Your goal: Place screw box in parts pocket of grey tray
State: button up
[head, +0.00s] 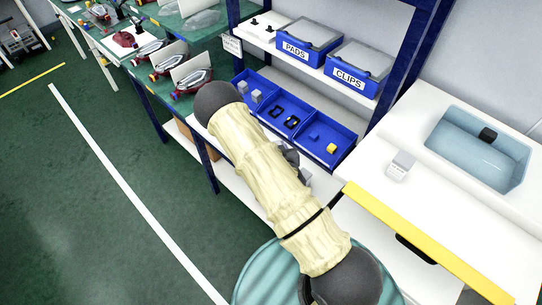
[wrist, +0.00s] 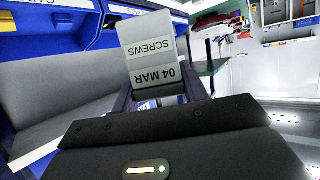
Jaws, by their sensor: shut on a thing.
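The screw box (wrist: 148,47) is a small pale grey box with the printed label "SCREWS 04 MAR", upside down in the wrist view. My gripper (wrist: 158,96) is shut on it, with a dark finger at each side of its lower part. In the head view my arm hides the held box and nearly all of the gripper. I cannot make out a grey tray with a parts pocket for certain in either view.
Blue bins (head: 326,137) with small parts line a shelf beyond my arm, under PADS and CLIPS boxes (head: 356,70). Open floor lies left.

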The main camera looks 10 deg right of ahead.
jog(key=w+f+m+g+h+b, duration=0.2)
jog(key=w+m+h+b, duration=0.4)
jog(key=b, duration=1.7)
jog(key=w+h, duration=0.1)
jog(key=w, duration=0.2)
jog(key=shift+w+f+m, duration=0.2)
jog(key=shift+m, duration=0.2)
notch_tip(320, 180, down, 6)
jog(key=b, duration=0.1)
jog(key=shift+f+h, duration=0.15)
jog(key=shift+h, duration=0.15)
